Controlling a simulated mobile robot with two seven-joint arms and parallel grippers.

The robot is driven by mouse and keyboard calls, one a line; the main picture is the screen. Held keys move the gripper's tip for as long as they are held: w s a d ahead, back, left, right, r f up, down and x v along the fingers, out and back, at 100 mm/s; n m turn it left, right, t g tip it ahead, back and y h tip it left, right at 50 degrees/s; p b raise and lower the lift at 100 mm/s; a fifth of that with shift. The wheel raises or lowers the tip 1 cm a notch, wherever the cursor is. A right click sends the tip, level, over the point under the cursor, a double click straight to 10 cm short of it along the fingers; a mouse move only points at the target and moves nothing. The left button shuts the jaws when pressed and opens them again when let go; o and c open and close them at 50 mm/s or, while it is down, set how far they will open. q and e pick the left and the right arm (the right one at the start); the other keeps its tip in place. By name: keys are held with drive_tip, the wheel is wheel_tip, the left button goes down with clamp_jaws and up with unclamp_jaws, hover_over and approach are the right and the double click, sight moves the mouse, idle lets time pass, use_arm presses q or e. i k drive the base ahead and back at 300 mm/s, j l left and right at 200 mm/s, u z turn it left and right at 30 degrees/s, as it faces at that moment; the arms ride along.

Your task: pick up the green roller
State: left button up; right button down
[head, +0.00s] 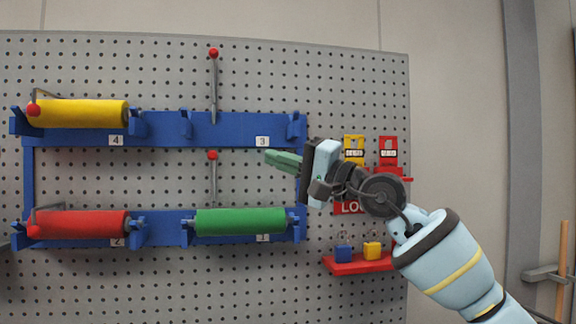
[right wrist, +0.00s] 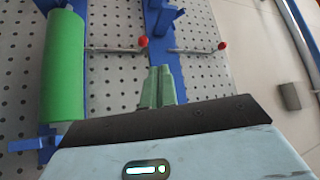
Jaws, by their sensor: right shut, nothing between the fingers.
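The green roller (head: 240,221) lies level in the lower right cradle of a blue rack, above the label 1. In the right wrist view the green roller (right wrist: 64,68) stands along the left side. My right gripper (head: 268,156) is in front of the rack, above the green roller, its green fingers pointing left. The fingers are shut and empty, and they are apart from the roller. In the right wrist view the fingertips (right wrist: 160,70) show at the middle, to the right of the roller. My left gripper is not in view.
A yellow roller (head: 80,114) and a red roller (head: 82,224) lie in the left cradles. Cradle 3 (head: 240,130) is empty. Red-knobbed rods (head: 213,155) stick out above the right cradles. A red shelf (head: 358,264) with small blocks is at the right.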

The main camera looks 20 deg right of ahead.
sight(218, 222)
drive_tip(key=k+l, duration=0.35)
drive_tip(key=l, duration=0.15)
drive_tip(key=k+l, duration=0.75)
drive_tip(key=l, duration=0.25)
